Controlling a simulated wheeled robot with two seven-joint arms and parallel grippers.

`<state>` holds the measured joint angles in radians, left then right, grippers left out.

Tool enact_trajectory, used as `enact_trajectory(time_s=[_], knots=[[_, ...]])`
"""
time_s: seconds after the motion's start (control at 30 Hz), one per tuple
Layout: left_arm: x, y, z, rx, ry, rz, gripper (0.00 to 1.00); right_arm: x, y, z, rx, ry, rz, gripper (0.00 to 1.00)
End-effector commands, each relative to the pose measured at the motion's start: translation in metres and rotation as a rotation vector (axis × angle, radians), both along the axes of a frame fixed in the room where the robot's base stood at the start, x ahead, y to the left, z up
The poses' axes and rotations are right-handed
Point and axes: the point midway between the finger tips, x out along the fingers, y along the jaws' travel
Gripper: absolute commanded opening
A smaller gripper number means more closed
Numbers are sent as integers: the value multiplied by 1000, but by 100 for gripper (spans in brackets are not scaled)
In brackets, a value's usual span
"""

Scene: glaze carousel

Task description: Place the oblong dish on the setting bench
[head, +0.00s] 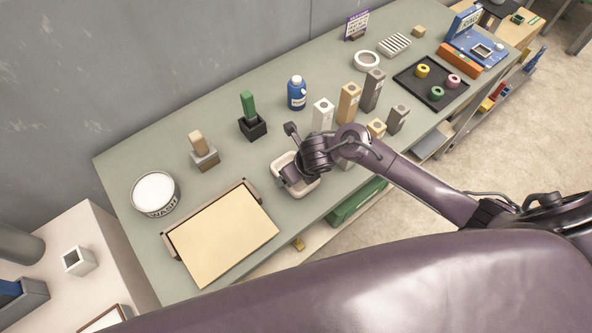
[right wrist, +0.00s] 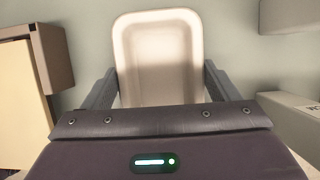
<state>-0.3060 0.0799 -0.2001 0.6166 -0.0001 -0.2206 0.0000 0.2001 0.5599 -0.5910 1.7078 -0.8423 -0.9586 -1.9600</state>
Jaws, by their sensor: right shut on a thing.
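The oblong dish (head: 281,163) is a pale, cream-white rectangular dish with rounded corners. It is at the front edge area of the long grey-green bench, right of the cream board. My right gripper (head: 296,174) is over it and partly hides it. In the right wrist view the dish (right wrist: 158,45) sits between the two fingers, which are shut on its sides. I cannot tell whether the dish touches the bench top. No label shows which surface is the setting bench. My left gripper is not in view.
A cream board (head: 222,235) lies left of the dish, and a white WASH bowl (head: 155,192) is beyond it. Several upright blocks (head: 348,103) stand close right of my gripper. A blue bottle (head: 297,92) stands behind. A pale side table (head: 85,235) is at lower left.

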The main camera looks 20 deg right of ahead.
Motion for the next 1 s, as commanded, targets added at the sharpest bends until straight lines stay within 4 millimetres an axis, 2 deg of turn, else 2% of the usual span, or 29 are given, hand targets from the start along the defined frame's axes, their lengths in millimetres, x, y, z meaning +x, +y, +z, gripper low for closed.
enact_trajectory(time_s=[0.03, 0.17, 0.47, 0.57, 0.8, 1.0], knots=[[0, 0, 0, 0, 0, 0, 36, 0, 0, 0, 0, 1, 0, 84], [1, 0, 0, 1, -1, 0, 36, 0, 0, 0, 0, 1, 0, 100], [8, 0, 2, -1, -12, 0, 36, -1, 0, 6, 2, 0, -1, 100], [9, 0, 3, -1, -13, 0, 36, -6, -2, 18, 1, -3, 1, 100], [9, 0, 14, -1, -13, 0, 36, -24, -9, 67, -1, -4, 3, 100], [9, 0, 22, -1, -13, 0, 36, -36, -14, 99, -1, -4, 1, 100]])
